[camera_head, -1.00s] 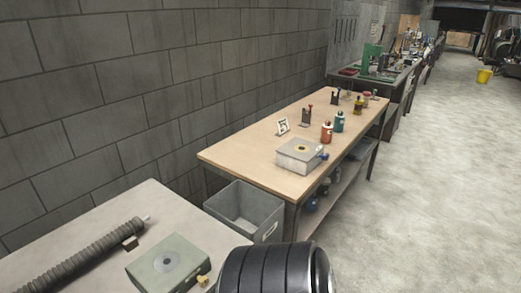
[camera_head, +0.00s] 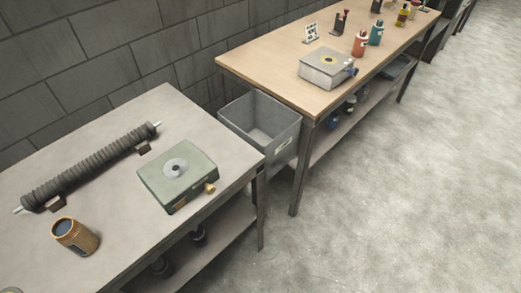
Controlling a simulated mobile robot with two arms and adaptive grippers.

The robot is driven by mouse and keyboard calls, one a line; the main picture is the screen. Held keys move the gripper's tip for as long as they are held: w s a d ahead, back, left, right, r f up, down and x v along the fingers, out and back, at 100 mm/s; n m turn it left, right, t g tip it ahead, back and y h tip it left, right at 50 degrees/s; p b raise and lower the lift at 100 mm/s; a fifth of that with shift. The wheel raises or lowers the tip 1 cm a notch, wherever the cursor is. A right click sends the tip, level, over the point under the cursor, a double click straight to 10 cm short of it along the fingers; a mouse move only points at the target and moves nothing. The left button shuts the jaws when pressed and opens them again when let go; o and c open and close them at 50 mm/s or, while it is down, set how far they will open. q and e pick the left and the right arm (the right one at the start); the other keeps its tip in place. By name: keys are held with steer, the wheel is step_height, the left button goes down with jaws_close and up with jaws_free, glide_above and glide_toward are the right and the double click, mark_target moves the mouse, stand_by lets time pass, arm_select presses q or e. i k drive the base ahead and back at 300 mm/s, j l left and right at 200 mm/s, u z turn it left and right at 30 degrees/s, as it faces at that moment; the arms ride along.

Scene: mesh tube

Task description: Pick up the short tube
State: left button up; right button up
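A dark ribbed tube (camera_head: 92,167) lies slantwise on the grey table at the left, on small brown supports. A thin light rod end sticks out at each end of it. I see no second tube to compare it with, so I cannot tell whether it is the short one. Neither of my grippers is in view.
On the same grey table (camera_head: 120,110) are a green box (camera_head: 176,172) with a round plate on top and a brown jar (camera_head: 76,236). A grey bin (camera_head: 262,117) stands between this table and a wooden table (camera_head: 262,62) with bottles and a grey box (camera_head: 327,67). Floor at right is clear.

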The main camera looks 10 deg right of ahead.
mark_target(76, 237)
steer(key=z, duration=0.2)
steer(key=u, duration=1.75)
steer(key=j, duration=0.45)
steer(key=i+j, duration=0.15)
steer(key=j, duration=0.3)
